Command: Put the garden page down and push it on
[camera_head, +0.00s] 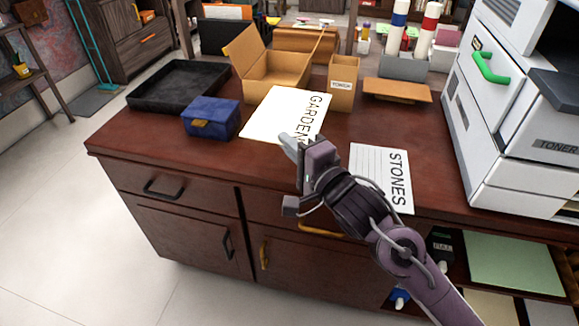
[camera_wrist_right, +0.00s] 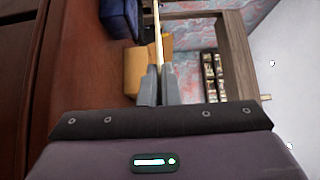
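The garden page (camera_head: 272,116) is a white sheet with GARDEN printed along its right side. It is over the desk top, left of the middle, in the head view. My right gripper (camera_head: 288,143) is at the page's near edge. In the right wrist view the page (camera_wrist_right: 158,35) shows edge-on as a thin pale strip between the closed fingers (camera_wrist_right: 158,75), so the gripper is shut on it. Whether the page touches the desk cannot be told. My left gripper is not in view.
A STONES page (camera_head: 376,178) lies on the desk to the right. A blue box (camera_head: 210,119), black tray (camera_head: 178,85), open cardboard box (camera_head: 275,77) and TORCH box (camera_head: 342,84) stand around the garden page. A white printer (camera_head: 510,150) bounds the right. The front left desk top is clear.

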